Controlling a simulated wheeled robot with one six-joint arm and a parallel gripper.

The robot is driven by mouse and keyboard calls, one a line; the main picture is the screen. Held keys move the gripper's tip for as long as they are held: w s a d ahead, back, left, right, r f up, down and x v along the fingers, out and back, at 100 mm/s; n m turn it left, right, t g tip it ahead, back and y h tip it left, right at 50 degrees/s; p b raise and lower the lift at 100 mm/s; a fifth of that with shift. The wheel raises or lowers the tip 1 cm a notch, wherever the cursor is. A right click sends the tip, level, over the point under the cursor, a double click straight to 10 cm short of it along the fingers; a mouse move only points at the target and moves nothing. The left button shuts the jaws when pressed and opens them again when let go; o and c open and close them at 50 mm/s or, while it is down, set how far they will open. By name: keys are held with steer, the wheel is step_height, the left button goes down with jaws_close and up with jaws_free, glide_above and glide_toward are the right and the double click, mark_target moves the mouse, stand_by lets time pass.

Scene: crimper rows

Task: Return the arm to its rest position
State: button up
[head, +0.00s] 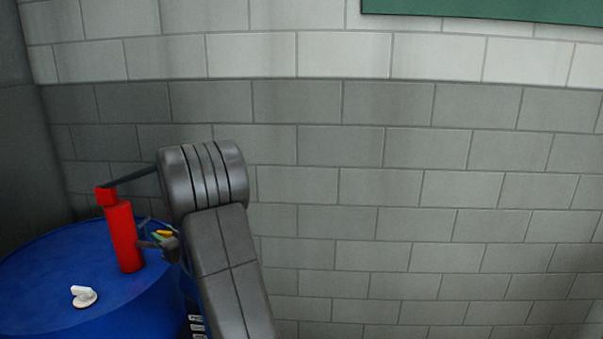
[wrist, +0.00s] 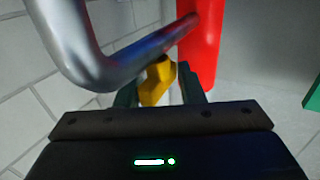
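My gripper (wrist: 160,92) shows its two dark fingers apart in the wrist view. A yellow piece (wrist: 157,80) shows between and beyond the fingertips, with a small gap on its right side. It does not look clamped, though contact on the left is hard to tell. In the head view my gripper (head: 163,240) is small and partly hidden beside my grey arm, close to the right of the red cylinder (head: 123,236).
A white cap (head: 83,296) sits on the drum. A bent grey pipe (wrist: 85,60) passes close to my gripper. A block wall (head: 400,190) stands behind.

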steer(key=shift+m+t+h+p, duration=0.4)
steer(key=shift+m+t+h, duration=0.25)
steer(key=shift+t, duration=0.25)
